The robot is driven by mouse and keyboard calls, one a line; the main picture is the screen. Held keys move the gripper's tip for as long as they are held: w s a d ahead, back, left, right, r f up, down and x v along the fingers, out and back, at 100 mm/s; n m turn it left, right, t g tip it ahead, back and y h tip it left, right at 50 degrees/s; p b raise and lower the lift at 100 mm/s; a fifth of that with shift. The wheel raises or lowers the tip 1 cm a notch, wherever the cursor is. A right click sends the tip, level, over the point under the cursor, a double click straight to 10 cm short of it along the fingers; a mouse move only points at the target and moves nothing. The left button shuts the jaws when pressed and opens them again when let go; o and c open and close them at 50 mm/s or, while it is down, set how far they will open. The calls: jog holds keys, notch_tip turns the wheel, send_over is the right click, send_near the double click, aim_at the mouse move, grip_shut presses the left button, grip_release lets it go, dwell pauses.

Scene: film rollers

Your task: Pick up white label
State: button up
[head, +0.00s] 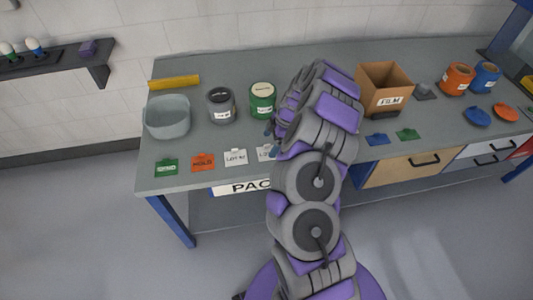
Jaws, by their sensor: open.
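Two white labels lie flat near the front edge of the bench. One white label (235,158) is in full view with dark print on it. The other white label (264,153) is just right of it and partly covered by my gripper. My gripper (271,140) is open, with its small bluish fingertips over or just behind this second label. I cannot tell whether they touch it. My arm hides the bench to the right of the gripper.
A green label (165,168) and an orange label (203,162) lie to the left. Behind stand a grey bin (167,118), a grey can (221,106) and a green can (262,100). A cardboard film box (384,88) stands right of my arm.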

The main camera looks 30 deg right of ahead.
aim_at(266, 153)
jog(key=f, duration=0.3)
jog(key=f+b, duration=0.1)
jog(key=shift+w+f, duration=0.25)
jog(key=shift+f, duration=0.05)
jog(key=shift+a, duration=0.45)
jog(key=shift+c, duration=0.8)
jog(key=c, duration=0.6)
